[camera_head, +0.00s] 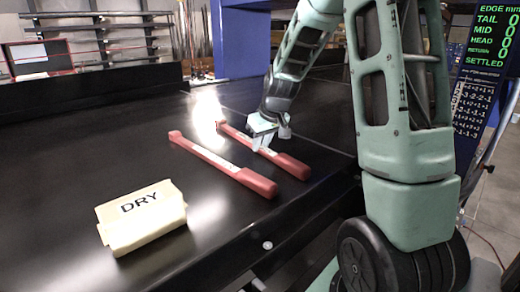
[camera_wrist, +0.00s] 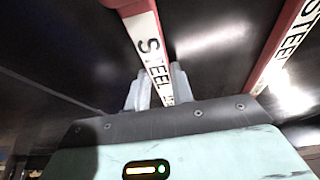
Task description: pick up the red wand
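Two red wands with white lettered strips lie roughly parallel on the black belt in the head view: a nearer wand (camera_head: 222,165) and a farther wand (camera_head: 288,161). My gripper (camera_head: 268,139) is down at the middle of the farther wand. In the wrist view, my two fingers (camera_wrist: 161,82) stand one on each side of a wand (camera_wrist: 148,45) whose strip reads STEEL. Whether they press on it is unclear. The other wand (camera_wrist: 283,45) passes at the right of that view. The farther wand appears to lie on the belt, partly hidden by my fingers.
A cream block marked DRY (camera_head: 143,217) sits on the belt (camera_head: 60,195) at the front left. A display panel (camera_head: 490,50) stands at the right. A dark raised edge (camera_head: 90,91) runs along the back left.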

